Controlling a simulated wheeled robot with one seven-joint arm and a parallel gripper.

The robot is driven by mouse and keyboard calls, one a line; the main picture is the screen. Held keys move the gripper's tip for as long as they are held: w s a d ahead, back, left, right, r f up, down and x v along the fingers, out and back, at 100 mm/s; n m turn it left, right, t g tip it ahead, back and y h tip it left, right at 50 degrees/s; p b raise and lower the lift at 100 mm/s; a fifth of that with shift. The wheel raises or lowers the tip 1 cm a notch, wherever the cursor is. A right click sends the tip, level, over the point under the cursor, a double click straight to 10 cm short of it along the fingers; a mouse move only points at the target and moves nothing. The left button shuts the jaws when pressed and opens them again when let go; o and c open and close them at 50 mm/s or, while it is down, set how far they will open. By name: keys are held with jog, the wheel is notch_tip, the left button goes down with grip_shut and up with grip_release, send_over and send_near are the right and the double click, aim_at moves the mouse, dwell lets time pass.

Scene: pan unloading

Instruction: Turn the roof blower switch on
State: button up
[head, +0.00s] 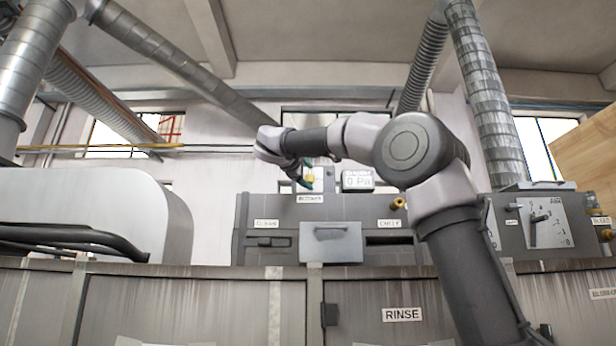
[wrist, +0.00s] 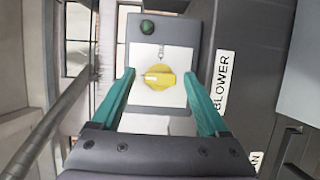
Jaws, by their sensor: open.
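The blower switch is a yellow rotary knob (wrist: 158,77) on a white plate of a grey box (wrist: 172,31), beside a label reading BLOWER (wrist: 223,80). A dark green round lamp (wrist: 147,27) sits on the same box. In the head view the yellow knob (head: 309,177) shows above the BLOWER label (head: 311,199). My gripper (wrist: 157,82) is open, with its teal fingers on either side of the knob and gaps between them and it. In the head view my gripper (head: 306,178) is at the switch box. Contact with the knob cannot be seen.
A display reading 0 Pa (head: 358,181) stands right of the switch. Below is a grey panel with a CYCLE label (head: 390,223) and a metal cover (head: 331,243).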

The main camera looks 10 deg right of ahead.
grip_shut()
dwell(0.3)
jog(key=m, duration=0.2)
jog(key=m+g+y, duration=0.1)
jog(key=m, duration=0.1)
jog(key=shift+r+y, duration=0.1)
jog(key=shift+y, duration=0.2)
jog(key=m+g+y, duration=0.1)
jog(key=m, duration=0.2)
jog(key=shift+d+r+m+y, duration=0.1)
jog(key=shift+d+m+y, duration=0.05)
jog(key=shift+m+y, duration=0.2)
jog(key=m+y, duration=0.2)
jog(key=m, duration=0.1)
jog(key=shift+d, duration=0.1)
jog(key=shift+m+y, duration=0.95)
jog(key=shift+m, duration=0.4)
